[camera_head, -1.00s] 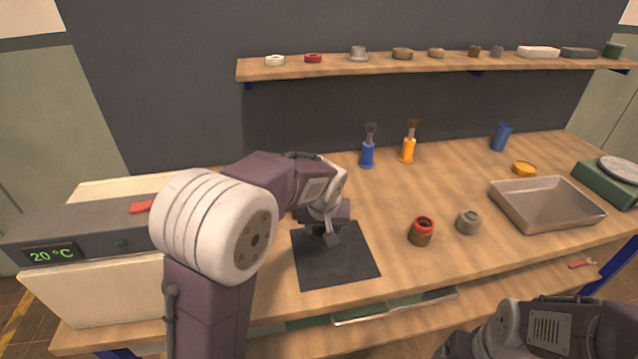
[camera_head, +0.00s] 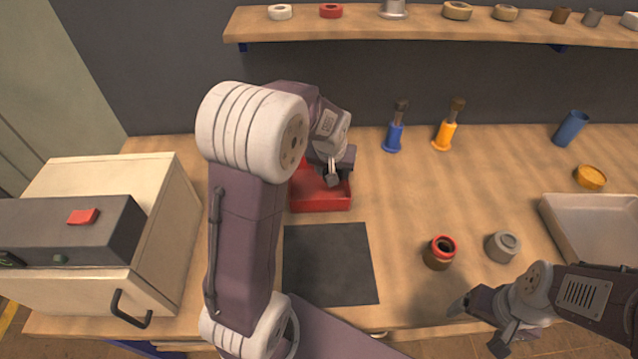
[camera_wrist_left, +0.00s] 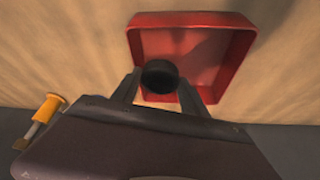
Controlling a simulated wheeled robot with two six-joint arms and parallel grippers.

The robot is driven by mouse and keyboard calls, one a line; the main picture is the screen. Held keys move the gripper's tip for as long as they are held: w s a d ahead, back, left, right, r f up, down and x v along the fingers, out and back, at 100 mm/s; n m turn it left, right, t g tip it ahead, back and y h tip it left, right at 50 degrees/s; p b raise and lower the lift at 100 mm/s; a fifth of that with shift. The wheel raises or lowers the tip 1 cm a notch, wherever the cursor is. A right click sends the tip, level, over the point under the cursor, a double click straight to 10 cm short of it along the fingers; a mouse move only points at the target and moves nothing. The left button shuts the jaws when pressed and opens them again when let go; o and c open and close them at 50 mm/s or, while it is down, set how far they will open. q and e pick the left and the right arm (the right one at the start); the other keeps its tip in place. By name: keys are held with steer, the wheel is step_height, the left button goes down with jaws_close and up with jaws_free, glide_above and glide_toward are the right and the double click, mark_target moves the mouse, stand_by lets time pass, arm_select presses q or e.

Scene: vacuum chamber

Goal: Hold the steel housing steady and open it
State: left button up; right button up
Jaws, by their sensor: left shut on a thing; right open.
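A grey round piece with a raised ring on top (camera_head: 503,246), which looks like the steel housing, stands upright on the bench. Beside it stands a brown round housing with a red ring and dark opening (camera_head: 438,252). My left gripper (camera_head: 333,180) is over the red tray (camera_head: 322,203). In the left wrist view it is shut on a dark round piece (camera_wrist_left: 159,76), with the red tray (camera_wrist_left: 235,50) behind it. I cannot tell whether the piece touches the tray. My right gripper (camera_head: 480,325) is open and empty near the front edge, apart from both housings.
A dark mat (camera_head: 330,265) lies bare in front of the red tray. A blue-handled tool (camera_head: 394,137) and a yellow-handled tool (camera_head: 446,135) stand behind. A metal tray (camera_head: 590,205) is at the right. A cream oven-like box (camera_head: 150,225) is at the left.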

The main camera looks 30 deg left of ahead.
arm_select(q)
glide_above(319, 187)
steer(key=s, duration=0.2)
steer(key=shift+w+d+f, duration=0.1)
steer(key=shift+f, duration=0.55)
steer(key=shift+w+d+f, duration=0.1)
steer(key=shift+f, duration=0.5)
step_height(319, 187, down, 4)
steer(key=shift+r+b, duration=0.15)
steer(key=shift+b, duration=0.4)
steer(key=shift+w, duration=0.1)
steer(key=shift+f, duration=0.2)
steer(key=shift+f, duration=0.15)
steer(key=o, duration=1.5)
steer(key=shift+o, duration=0.2)
